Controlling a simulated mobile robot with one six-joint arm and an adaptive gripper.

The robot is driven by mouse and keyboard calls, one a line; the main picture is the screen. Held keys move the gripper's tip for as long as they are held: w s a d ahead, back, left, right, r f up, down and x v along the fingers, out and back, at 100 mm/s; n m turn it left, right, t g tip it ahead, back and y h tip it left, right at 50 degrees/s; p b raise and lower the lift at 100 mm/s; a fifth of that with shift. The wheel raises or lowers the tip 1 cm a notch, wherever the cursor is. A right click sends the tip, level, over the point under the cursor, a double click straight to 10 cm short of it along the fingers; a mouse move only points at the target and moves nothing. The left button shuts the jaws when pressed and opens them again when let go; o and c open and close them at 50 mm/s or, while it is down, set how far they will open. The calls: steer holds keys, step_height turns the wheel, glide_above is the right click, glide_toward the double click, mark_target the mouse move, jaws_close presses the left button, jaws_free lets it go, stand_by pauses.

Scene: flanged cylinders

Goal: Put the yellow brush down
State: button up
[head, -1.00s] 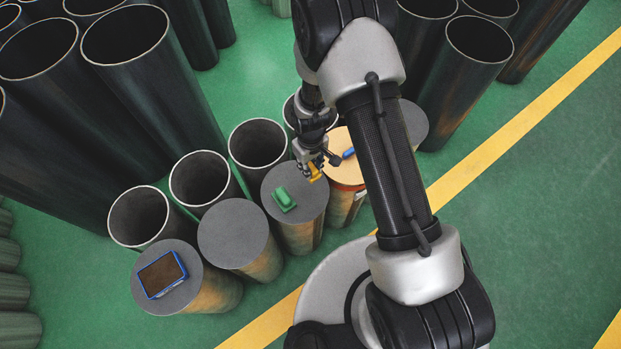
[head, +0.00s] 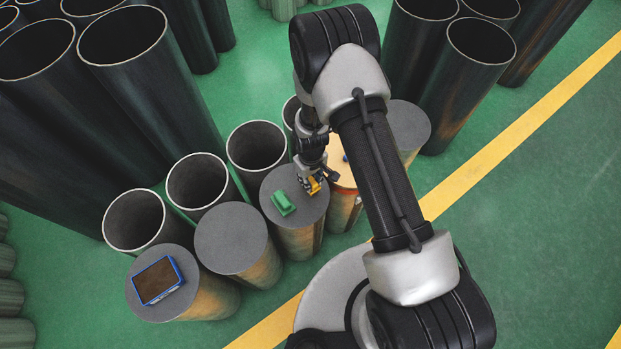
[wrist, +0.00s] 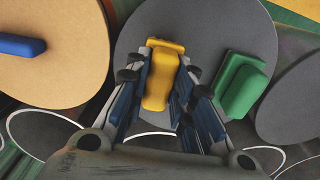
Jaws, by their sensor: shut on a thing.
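The yellow brush (head: 314,185) is between the fingers of my gripper (head: 311,184), which is shut on it. In the wrist view the yellow brush (wrist: 161,78) lies lengthwise between the two fingers (wrist: 160,95), over a grey-topped cylinder (wrist: 215,30). I cannot tell whether the brush touches that top. The same cylinder's grey top (head: 275,208) also carries a green brush-like block (head: 284,203), which sits just left of my gripper in the head view and right of it in the wrist view (wrist: 242,86).
An orange-topped cylinder (head: 341,172) stands to the right, with a blue object (wrist: 20,45) on it. A bare grey-topped cylinder (head: 231,238) and one with a blue-rimmed brown block (head: 157,281) stand left. Open pipes (head: 257,147) stand behind.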

steer(key=o, duration=0.9)
step_height(320, 180, up, 12)
steer(key=p, duration=0.4)
steer(key=shift+r, duration=0.2)
step_height(320, 180, up, 12)
steer(key=m+t, duration=0.1)
glide_above(310, 179)
steer(key=w+d, duration=0.1)
steer(key=d, duration=0.1)
steer(key=s+d+r+m+t, duration=0.1)
steer(key=s+d+r+m, duration=0.2)
steer(key=r, duration=1)
steer(key=shift+s+d+r+m+t, duration=0.45)
steer(key=shift+s+d+r, duration=0.8)
steer(key=shift+s+r, duration=1.35)
steer(key=shift+s+d+r+m+t, duration=0.45)
steer(key=shift+s+d+r, duration=1.1)
steer(key=shift+s, duration=1.7)
steer(key=shift+s+d+r+m+t, duration=0.45)
steer(key=shift+s+d+r, duration=0.55)
steer(key=shift+s+r, duration=1.7)
